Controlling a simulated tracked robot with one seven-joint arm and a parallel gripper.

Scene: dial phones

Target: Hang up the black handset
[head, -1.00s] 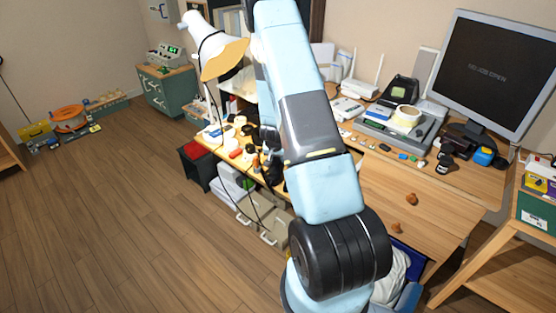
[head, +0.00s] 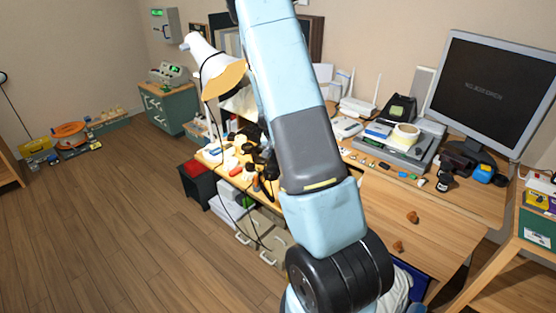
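A small black device (head: 400,108), possibly a dial phone, stands at the back of the desk, left of the monitor. I cannot make out a separate black handset or whether one lies off its cradle. My light blue and grey arm rises through the middle of the head view and hides part of the desk. Dark parts that seem to be my gripper (head: 267,163) show at the arm's left edge, over the cluttered desk end. Its fingers are too small and covered to tell open from shut.
A white lamp (head: 205,55) stands at the left end.

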